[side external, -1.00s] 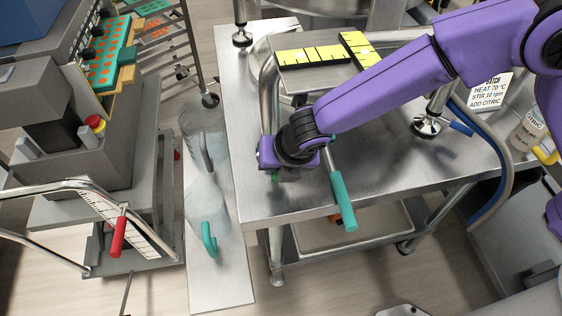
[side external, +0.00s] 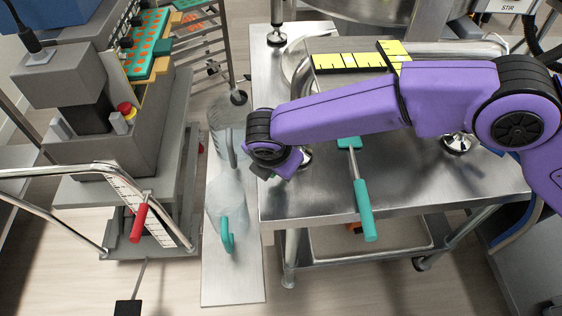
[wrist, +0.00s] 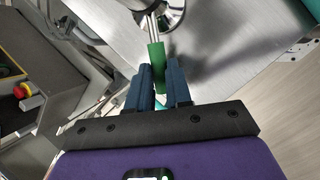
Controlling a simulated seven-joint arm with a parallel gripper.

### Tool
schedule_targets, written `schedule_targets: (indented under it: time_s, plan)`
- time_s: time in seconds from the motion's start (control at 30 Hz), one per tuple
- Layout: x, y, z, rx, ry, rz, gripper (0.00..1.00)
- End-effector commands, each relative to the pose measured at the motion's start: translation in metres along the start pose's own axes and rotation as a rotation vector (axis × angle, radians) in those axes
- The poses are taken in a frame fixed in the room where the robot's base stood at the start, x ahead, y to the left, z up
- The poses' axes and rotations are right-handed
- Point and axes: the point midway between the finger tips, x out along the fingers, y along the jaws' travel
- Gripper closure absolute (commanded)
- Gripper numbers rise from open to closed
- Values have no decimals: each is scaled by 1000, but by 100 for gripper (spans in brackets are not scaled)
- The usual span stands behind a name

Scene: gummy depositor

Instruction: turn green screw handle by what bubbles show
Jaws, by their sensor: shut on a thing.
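The green screw handle (wrist: 157,60) shows in the wrist view, on a thin metal rod that reaches up to a round metal foot (wrist: 172,12). My gripper (wrist: 160,82) has its two dark fingers closed on either side of the handle's lower end. In the side view my gripper (side external: 276,172) is at the left edge of the steel table, and my wrist hides the handle. Two yellow level vials with black marks, a long one (side external: 346,62) and a short one (side external: 392,48), form an L on the table.
A teal-handled tool (side external: 364,208) lies over the table's front edge. A grey machine (side external: 110,150) stands further left. The front of the steel table (side external: 310,200) is mostly bare.

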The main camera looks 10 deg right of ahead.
Motion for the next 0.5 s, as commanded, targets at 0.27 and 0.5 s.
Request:
schedule_targets:
  time_s: [0.27, 0.5]
  plan:
    - [0, 2, -1, 13, -1, -4, 100]
    - [0, 2, -1, 12, 0, -3, 68]
